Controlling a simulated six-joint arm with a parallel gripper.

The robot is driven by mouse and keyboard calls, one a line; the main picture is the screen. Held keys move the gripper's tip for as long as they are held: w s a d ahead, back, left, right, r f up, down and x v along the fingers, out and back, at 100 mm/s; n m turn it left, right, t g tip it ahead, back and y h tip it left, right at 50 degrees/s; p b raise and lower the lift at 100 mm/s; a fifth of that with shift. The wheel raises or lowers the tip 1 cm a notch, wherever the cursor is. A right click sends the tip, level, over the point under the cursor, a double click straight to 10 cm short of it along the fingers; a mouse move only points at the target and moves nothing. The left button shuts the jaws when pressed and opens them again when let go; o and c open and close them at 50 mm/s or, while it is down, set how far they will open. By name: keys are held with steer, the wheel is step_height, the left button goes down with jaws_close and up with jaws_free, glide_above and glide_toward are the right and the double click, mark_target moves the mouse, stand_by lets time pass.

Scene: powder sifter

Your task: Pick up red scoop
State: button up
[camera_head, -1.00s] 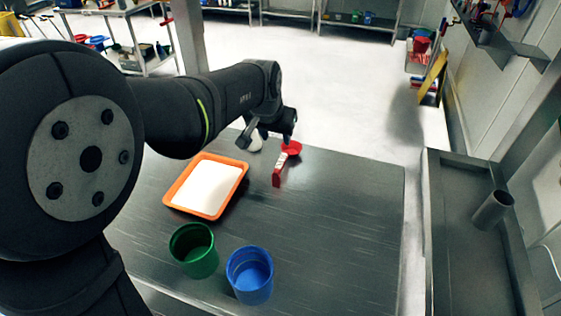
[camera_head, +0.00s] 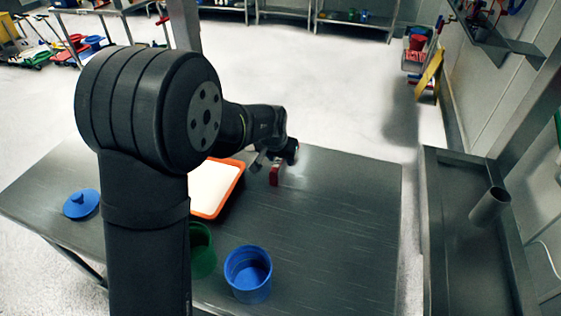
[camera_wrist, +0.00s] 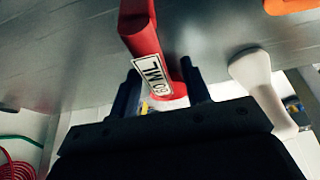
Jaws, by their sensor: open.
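The red scoop (camera_head: 274,175) lies on the metal table, just right of the tray. In the head view only part of its red handle shows, and its bowl is hidden behind my gripper (camera_head: 273,163). In the wrist view the red scoop (camera_wrist: 141,28) has a white label reading 60 ML. There my gripper (camera_wrist: 160,72) is open, with one dark finger on each side of the labelled handle. I cannot tell whether either finger touches it.
An orange-rimmed tray (camera_head: 238,180) of white powder lies left of the scoop. A white scoop or spoon (camera_wrist: 258,80) is close beside the right finger. A green cup (camera_head: 203,250) and a blue cup (camera_head: 248,274) stand nearer. A blue lid (camera_head: 81,204) is left. The table's right side is clear.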

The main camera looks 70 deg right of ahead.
steer(key=shift+x, duration=0.9)
jaws_close()
steer(key=shift+r, duration=0.1)
